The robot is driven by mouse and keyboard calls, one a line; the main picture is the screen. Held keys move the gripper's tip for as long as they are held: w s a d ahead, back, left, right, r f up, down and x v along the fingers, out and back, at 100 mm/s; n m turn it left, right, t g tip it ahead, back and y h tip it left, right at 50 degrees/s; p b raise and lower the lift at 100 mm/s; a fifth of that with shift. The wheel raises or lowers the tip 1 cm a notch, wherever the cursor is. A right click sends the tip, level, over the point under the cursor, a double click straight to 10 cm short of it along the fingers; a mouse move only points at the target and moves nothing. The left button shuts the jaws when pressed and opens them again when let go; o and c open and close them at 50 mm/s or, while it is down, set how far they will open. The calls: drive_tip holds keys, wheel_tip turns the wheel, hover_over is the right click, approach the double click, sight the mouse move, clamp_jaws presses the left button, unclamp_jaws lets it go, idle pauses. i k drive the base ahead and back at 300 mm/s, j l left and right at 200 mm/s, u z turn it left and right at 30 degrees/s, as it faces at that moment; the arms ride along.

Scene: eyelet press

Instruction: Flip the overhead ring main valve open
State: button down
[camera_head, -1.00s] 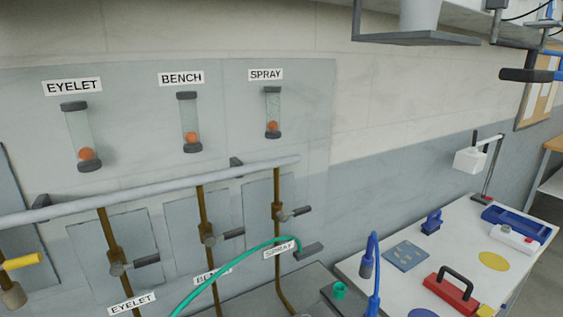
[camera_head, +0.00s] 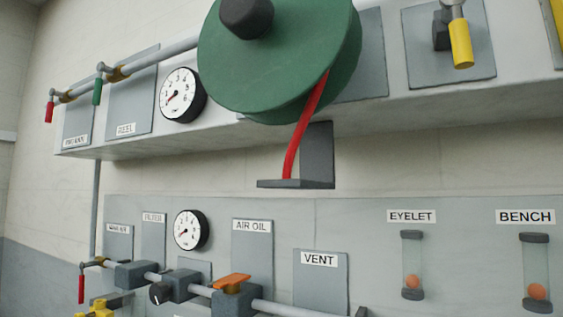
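The overhead pipe (camera_head: 147,57) runs along the raised panel at upper left. At its far left end a valve with a red lever (camera_head: 48,112) hangs straight down, across the pipe. The small plate label (camera_head: 75,141) beside it is too blurred to read surely; it may say ring main. Right of it a green lever (camera_head: 97,92) also hangs down, near the label REEL (camera_head: 125,129). The upper gauge (camera_head: 182,95) has its needle toward the lower left, at the low end. My gripper is not in view.
A big green hose reel (camera_head: 270,60) with a red hose juts out at top centre. A yellow lever (camera_head: 461,43) hangs at upper right. Below are another red lever (camera_head: 81,289), an orange lever (camera_head: 232,283), a lower gauge (camera_head: 188,230) and flow tubes (camera_head: 411,260).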

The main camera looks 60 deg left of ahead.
sight(49, 110)
drive_tip(key=u, duration=2.55)
